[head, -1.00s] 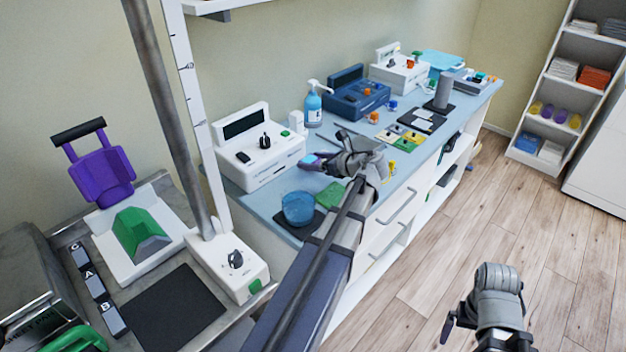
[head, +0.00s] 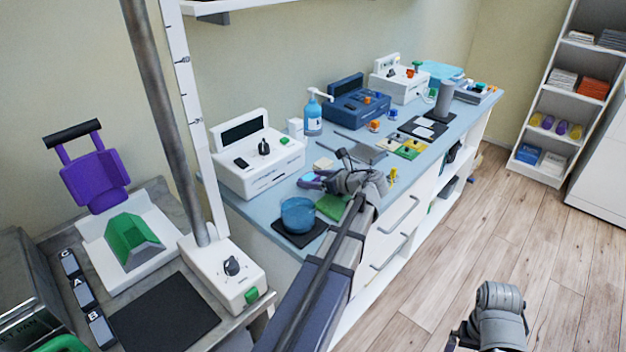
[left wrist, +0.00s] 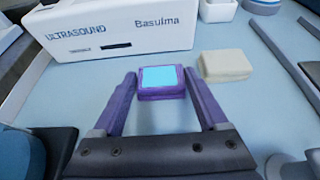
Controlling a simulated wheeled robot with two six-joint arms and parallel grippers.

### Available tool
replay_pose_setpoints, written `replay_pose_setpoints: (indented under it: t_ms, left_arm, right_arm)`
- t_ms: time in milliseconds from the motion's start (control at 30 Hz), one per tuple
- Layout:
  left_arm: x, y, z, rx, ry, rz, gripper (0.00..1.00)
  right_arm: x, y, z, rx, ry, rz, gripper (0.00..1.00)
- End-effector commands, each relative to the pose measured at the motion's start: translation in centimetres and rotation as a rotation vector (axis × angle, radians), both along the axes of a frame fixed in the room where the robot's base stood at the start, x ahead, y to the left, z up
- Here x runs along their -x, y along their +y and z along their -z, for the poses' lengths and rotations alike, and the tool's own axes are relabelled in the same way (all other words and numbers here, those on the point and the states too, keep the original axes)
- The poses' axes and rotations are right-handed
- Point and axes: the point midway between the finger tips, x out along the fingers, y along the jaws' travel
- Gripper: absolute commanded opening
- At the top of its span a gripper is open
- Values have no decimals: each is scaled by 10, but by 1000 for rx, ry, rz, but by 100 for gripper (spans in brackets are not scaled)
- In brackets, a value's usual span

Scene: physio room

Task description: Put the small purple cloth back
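The small purple cloth (left wrist: 162,82) shows in the left wrist view as a flat folded pad with purple sides and a bright cyan top.
A blue bowl (head: 298,214) on a dark mat and a green cloth (head: 331,205) are close to my left gripper. A pump bottle (head: 313,115), blue device (head: 357,102) and coloured pads (head: 408,149) stand farther along the counter. Floor at right is clear.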

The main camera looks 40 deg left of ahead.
Motion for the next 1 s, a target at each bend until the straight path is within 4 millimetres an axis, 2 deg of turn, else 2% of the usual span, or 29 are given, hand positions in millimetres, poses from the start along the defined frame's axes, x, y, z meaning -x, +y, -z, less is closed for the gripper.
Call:
replay_pose_setpoints:
  t_ms: [33, 200, 533, 1000]
  left_arm:
    - [0, 0, 0, 0, 0, 0, 83]
    - [0, 0, 0, 0, 0, 0, 100]
    - [0, -2, -7, 0, 0, 1, 100]
    - [6, -85, -43, 0, 0, 4, 100]
  right_arm:
    - [0, 0, -1, 0, 0, 0, 100]
    - [0, 0, 0, 0, 0, 0, 100]
    - [0, 0, -7, 0, 0, 0, 100]
    - [0, 0, -43, 0, 0, 0, 100]
